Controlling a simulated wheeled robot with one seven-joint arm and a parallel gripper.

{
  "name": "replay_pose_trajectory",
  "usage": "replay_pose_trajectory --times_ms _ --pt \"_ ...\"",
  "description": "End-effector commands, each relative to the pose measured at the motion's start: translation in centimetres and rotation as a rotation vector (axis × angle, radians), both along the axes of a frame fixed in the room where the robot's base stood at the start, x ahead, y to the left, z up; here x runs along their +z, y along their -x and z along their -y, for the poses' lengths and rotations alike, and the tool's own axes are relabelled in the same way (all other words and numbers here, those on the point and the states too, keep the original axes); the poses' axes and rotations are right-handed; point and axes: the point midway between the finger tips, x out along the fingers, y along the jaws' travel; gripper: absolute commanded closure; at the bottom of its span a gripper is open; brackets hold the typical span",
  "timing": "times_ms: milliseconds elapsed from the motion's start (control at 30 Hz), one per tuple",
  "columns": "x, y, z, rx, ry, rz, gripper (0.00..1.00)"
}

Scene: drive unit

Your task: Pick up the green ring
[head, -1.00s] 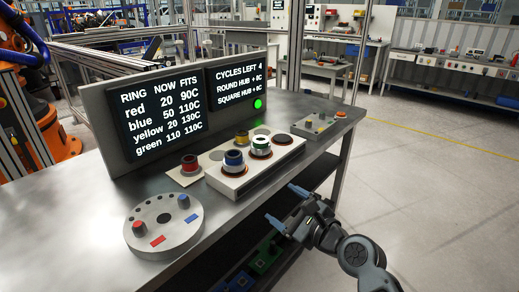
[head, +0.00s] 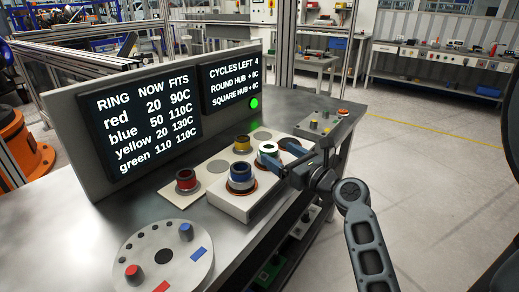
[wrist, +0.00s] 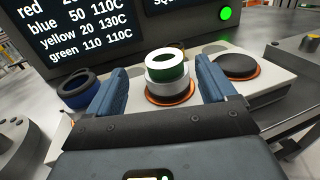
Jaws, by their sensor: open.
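The green ring (head: 268,149) sits on a pale round hub with an orange-rimmed base, on the white block (head: 235,207). In the wrist view the green ring (wrist: 166,70) has a white top and lies ahead, between the lines of my blue fingers. My gripper (head: 277,157) is open at the block's right side, its fingers pointing at the ring. In the wrist view my gripper (wrist: 164,82) spans wider than the ring, and nothing is clamped. I cannot tell whether a finger touches it. The display (head: 140,120) reads green 110, fits 110C.
A blue ring (head: 240,171) stands close to the left, with a yellow ring (head: 242,144) behind and a red ring (head: 186,178) farther left. A round dial plate (head: 165,258) is in front. A control box (head: 325,124) stands behind right.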

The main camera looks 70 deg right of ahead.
Motion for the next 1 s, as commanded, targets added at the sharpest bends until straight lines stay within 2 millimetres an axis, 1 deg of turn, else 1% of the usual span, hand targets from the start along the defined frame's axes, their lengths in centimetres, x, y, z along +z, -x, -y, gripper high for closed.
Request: replay_pose_trajectory --times_ms 67,367,533,700,967,1000 --pt "0.0 -0.3 0.2 0.0 -0.001 0.002 0.16" --pt "0.1 -2.8 1.7 0.0 -0.001 0.002 0.16" --pt "0.1 -4.8 3.2 0.001 0.0 0.001 0.16" --pt "0.0 -6.4 4.0 0.001 0.0 0.001 0.16" --pt "-0.1 -6.6 4.1 0.0 -0.001 0.0 0.16" --pt "-0.1 -6.6 4.1 0.0 -0.001 0.0 0.18"
